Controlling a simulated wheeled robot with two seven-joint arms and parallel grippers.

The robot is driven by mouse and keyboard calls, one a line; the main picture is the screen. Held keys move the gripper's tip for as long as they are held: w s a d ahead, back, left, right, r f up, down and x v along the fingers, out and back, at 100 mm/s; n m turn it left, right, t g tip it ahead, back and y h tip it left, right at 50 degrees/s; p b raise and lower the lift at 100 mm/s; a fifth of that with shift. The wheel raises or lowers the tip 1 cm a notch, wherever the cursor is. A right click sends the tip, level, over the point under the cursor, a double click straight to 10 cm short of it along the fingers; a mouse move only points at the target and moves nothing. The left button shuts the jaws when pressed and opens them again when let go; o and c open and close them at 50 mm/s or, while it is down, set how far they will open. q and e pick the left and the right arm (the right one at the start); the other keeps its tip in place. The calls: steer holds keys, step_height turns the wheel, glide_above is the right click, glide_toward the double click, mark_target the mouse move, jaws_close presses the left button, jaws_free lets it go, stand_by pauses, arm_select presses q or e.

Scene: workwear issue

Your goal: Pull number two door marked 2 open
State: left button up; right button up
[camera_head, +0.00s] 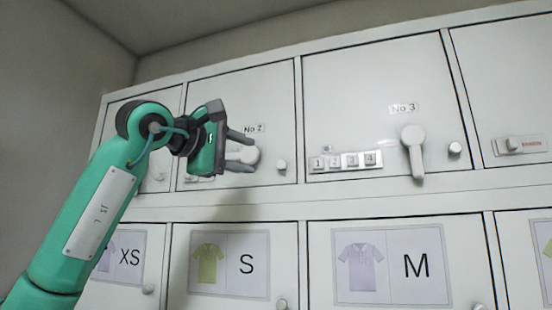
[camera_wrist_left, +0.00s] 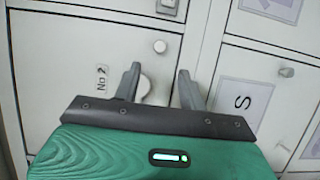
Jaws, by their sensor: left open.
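The number two door (camera_head: 262,98) is a white door in the upper row, with a "No 2" label (camera_head: 253,128); it looks closed. The label also shows in the wrist view (camera_wrist_left: 102,76). Its pale rounded handle (camera_head: 246,155) is partly hidden by my left gripper. My left gripper (camera_head: 249,151) is open in front of the handle, one finger above it and one below. In the wrist view the handle (camera_wrist_left: 144,86) appears between the two fingertips; I cannot tell if they touch it. A small round knob (camera_head: 281,165) sits right of the handle.
To the right is the No 3 door (camera_head: 350,90) with a hanging lever (camera_head: 413,152) and a row of number buttons (camera_head: 346,161). Another door (camera_head: 505,80) stands at the far right. Below are doors with XS, S (camera_head: 246,264) and M shirt signs.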

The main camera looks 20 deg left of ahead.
mark_target(279, 165)
arm_select(q)
steer(key=p+x, duration=0.4)
steer(key=x, duration=0.5)
steer(key=shift+w+d+r, duration=0.1)
steer(key=shift+w+d, duration=0.15)
steer(key=shift+w, duration=0.15)
jaws_close()
